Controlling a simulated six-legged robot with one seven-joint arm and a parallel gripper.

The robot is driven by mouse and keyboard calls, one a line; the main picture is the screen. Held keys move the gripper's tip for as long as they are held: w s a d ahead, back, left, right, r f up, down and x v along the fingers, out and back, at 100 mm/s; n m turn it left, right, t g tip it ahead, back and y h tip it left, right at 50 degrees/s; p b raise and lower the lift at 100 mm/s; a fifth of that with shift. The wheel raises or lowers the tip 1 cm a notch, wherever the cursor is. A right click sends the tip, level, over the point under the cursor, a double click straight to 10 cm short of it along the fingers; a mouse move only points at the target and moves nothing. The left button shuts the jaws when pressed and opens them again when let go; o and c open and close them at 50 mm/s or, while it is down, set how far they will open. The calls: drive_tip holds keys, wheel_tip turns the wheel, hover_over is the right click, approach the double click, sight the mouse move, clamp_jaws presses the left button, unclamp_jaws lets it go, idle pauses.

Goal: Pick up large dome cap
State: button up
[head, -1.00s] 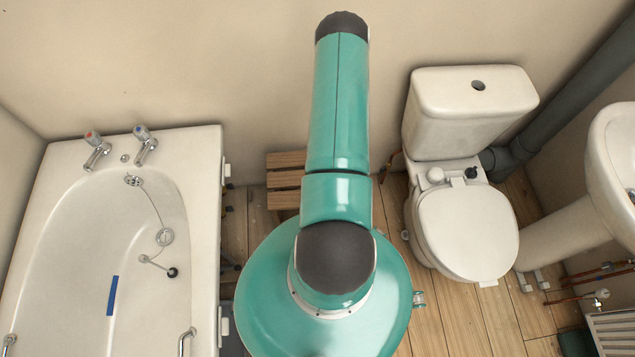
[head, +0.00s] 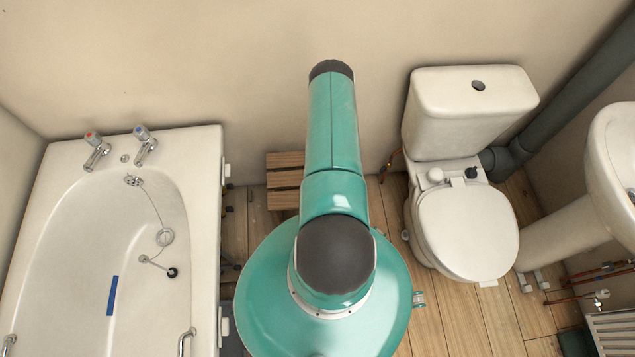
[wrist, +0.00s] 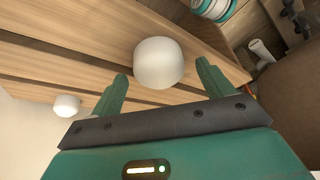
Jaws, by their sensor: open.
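In the wrist view a white dome cap (wrist: 158,60) stands on wooden slats, beyond and between my fingertips. My gripper (wrist: 162,72) is open and empty, with one green finger to each side of the cap's near edge. I cannot tell how much gap is left between cap and fingers. A second white cap (wrist: 67,105), smaller in the picture, sits on the slats to the left, outside the fingers. In the head view my own arm hides the gripper and both caps.
The slatted wooden stand (head: 284,181) shows between the bathtub (head: 212,220) and the toilet (head: 468,230). A washbasin (head: 612,160) is at right. In the wrist view a green-and-white round item (wrist: 213,8) and a white tube-shaped piece (wrist: 261,50) lie beyond the slats.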

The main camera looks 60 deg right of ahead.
drive_tip(key=shift+w+f, duration=0.2)
drive_tip(key=shift+f, duration=0.25)
drive_tip(key=shift+c, duration=0.2)
drive_tip(key=c, duration=1)
drive_tip(key=shift+r, duration=0.1)
